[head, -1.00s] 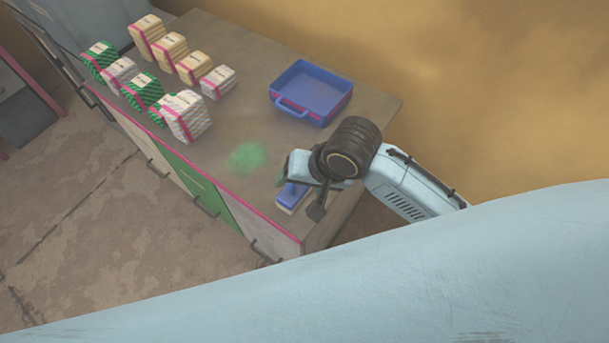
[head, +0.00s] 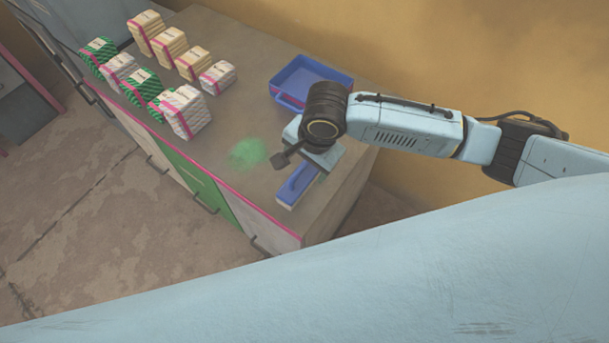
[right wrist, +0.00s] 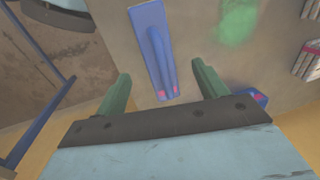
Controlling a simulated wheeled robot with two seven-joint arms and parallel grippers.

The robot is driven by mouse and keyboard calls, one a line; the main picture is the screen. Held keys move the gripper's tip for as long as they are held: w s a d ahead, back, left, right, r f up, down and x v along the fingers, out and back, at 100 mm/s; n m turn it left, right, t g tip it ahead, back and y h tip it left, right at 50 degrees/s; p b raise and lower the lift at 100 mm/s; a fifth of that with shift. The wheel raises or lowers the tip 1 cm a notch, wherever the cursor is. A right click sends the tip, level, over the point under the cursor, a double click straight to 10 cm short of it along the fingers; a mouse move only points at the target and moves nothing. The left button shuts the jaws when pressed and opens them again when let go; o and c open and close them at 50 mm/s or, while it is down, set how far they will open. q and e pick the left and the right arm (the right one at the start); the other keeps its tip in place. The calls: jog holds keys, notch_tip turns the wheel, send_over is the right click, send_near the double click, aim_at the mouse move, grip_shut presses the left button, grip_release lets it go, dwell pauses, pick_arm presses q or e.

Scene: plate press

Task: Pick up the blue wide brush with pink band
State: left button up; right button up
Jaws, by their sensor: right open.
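The blue wide brush (head: 295,189) lies on the counter near its front right corner, with a raised handle along its top. In the right wrist view the brush (right wrist: 153,42) has pink marks at the near end of its handle. My right gripper (head: 318,155) is above the counter, just behind the brush; its fingers are hidden in the head view. In the right wrist view the open gripper (right wrist: 160,84) has two green fingers spread apart, with the brush's near end between and beyond them and nothing held. My left gripper is not in view.
A blue dustpan-like tray (head: 322,72) stands behind my right gripper. A green powder patch (head: 248,153) lies left of the brush. Several wrapped stacks, including a white one (head: 183,112), stand at the counter's left. Drawer handles (head: 206,204) jut from the front.

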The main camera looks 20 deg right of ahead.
aim_at(306, 167)
jog(key=shift+w+f+b, duration=0.15)
jog(key=shift+w+f, duration=0.05)
jog(key=shift+f, duration=0.8)
jog(key=shift+w+f+b, duration=0.15)
jog(key=shift+f+b, duration=0.05)
jog(key=shift+f, duration=0.8)
jog(key=shift+w+f+b, duration=0.15)
jog(key=shift+w+f, duration=0.05)
jog(key=shift+f, duration=0.8)
jog(key=c, duration=1.1)
jog(key=shift+r, duration=0.15)
jog(key=shift+r, duration=0.35)
jog(key=shift+c, duration=0.5)
notch_tip(306, 167, up, 9)
jog(key=shift+r+p, duration=0.1)
jog(key=shift+p, duration=0.75)
jog(key=shift+c, duration=0.2)
